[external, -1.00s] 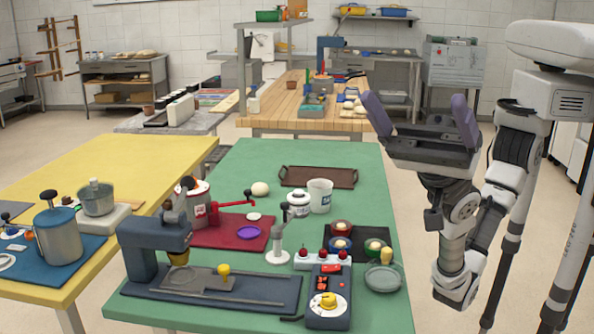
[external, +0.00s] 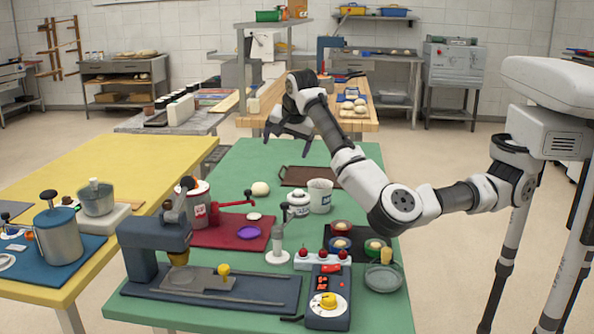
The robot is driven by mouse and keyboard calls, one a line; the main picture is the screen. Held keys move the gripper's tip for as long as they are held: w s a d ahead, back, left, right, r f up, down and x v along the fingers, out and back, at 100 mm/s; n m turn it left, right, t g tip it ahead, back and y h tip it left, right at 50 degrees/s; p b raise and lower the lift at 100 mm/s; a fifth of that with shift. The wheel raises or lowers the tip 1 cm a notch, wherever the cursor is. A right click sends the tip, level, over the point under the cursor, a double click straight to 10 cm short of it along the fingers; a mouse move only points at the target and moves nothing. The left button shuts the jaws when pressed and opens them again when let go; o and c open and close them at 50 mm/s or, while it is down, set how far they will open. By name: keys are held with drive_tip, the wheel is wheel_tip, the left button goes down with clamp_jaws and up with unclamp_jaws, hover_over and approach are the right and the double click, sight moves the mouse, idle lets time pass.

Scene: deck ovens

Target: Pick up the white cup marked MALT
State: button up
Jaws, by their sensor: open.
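A white cup (external: 320,196) stands upright on the green table (external: 262,160), just in front of a brown tray. Faint marks show on its side, too small to read as MALT. My gripper (external: 287,142) is open and empty, its fingers pointing down. In the picture it hangs up and to the left of the cup, apart from it, over the far part of the green table. My forearm passes close to the cup's right side in the picture.
A white lidded jar (external: 299,204) stands close left of the cup. The brown tray (external: 296,181) lies behind it. The far green tabletop is clear.

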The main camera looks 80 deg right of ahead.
sight(320, 192)
drive_tip(key=s+d+f+m+g+y+b, duration=0.1)
drive_tip(key=s+d+f+g+y+b, duration=0.15)
drive_tip(key=s+d+y, duration=0.45)
drive_tip(key=shift+m+g+h, duration=0.3)
drive_tip(key=shift+g+h, duration=0.05)
drive_tip(key=shift+h, duration=0.45)
drive_tip(key=shift+s+a+f, duration=0.25)
drive_tip(key=shift+s+f, duration=0.1)
drive_tip(key=shift+f, duration=2.05)
drive_tip(key=shift+s+a+f, duration=0.3)
drive_tip(key=shift+s+f, duration=0.05)
drive_tip(key=shift+f, duration=2.1)
drive_tip(key=shift+s+a+f, duration=0.25)
drive_tip(key=shift+s+f, duration=0.1)
drive_tip(key=shift+f, duration=2.05)
drive_tip(key=c, duration=1.1)
drive_tip(key=shift+r, duration=0.1)
